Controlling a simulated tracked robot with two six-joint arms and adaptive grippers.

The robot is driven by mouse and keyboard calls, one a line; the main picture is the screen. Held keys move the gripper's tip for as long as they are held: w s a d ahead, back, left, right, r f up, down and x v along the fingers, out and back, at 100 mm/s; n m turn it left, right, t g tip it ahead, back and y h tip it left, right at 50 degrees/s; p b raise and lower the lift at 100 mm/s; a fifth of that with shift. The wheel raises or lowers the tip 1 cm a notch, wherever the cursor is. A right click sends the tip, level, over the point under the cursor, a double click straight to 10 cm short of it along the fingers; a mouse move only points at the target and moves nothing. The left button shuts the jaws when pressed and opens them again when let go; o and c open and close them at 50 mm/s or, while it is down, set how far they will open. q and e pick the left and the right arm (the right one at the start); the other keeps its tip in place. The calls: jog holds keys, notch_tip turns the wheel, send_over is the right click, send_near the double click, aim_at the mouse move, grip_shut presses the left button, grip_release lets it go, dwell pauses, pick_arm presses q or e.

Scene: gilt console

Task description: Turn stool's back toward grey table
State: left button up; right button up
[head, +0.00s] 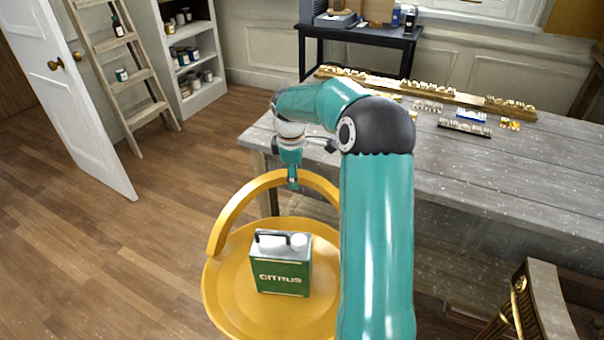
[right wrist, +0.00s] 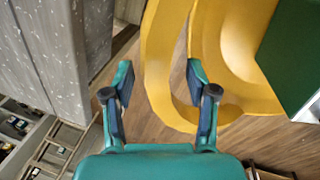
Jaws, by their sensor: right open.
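The yellow stool has a round seat (head: 225,290) and a curved back rail (head: 240,202). The rail arcs round the far and far-left side of the seat, near the grey table's (head: 480,165) left corner. A green and grey can marked CITRUS (head: 280,277) stands upright on the seat. My right gripper (head: 293,183) is at the top of the rail, pointing down. In the right wrist view its fingers (right wrist: 158,76) are open, with the rail (right wrist: 160,60) showing in and beyond the gap. I cannot tell whether they touch it. My left gripper is out of view.
Wooden racks (head: 450,95) with small pieces lie on the grey table. A chair with a gilt frame (head: 520,300) is at the lower right. A white door (head: 70,90), ladder (head: 120,75) and shelf (head: 190,55) stand at the left. Wood floor is clear left of the stool.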

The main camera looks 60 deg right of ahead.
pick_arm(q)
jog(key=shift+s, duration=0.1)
pick_arm(e)
notch_tip(320, 180, up, 11)
jog(key=s+a, duration=0.1)
jog(key=a, duration=0.1)
jog(key=shift+a, duration=0.15)
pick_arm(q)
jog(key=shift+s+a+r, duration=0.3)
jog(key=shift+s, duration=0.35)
pick_arm(e)
jog(key=shift+f, duration=0.1)
